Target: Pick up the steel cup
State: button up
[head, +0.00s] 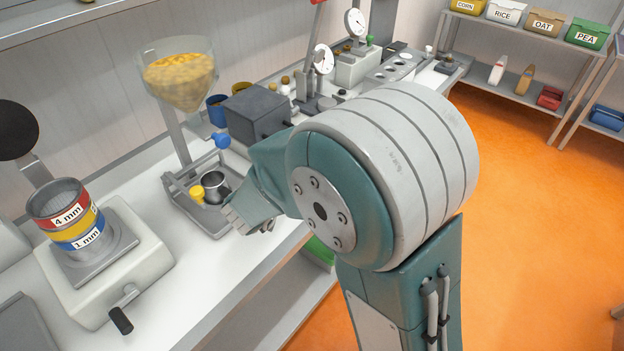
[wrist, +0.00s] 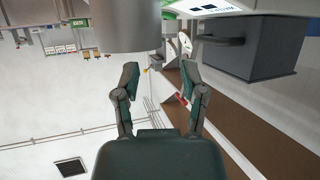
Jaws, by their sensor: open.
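The steel cup (head: 214,186) stands upright on the grey tray of the hopper stand (head: 206,222), beside a small yellow piece (head: 196,193). My gripper (head: 240,220) is just right of the cup in the head view, low over the bench's front edge, its fingers partly hidden by my arm. In the wrist view my gripper (wrist: 160,70) has its two fingers spread apart with nothing between them. A plain grey cylinder at the top of the wrist view may be the cup, but I cannot be sure.
A glass hopper (head: 180,72) of yellow grain rises behind the cup. A blue knob (head: 222,140) and a dark box (head: 258,115) stand behind it, near my arm. A sieve stack (head: 68,215) on a shaker is at left. Bare bench (head: 185,275) lies between.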

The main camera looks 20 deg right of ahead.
jog(key=x, duration=0.6)
jog(key=shift+w+d+f, duration=0.1)
jog(key=shift+w+d, duration=0.05)
jog(key=shift+d, duration=0.25)
jog(key=shift+a, duration=0.1)
jog(key=shift+a, duration=0.1)
grip_shut()
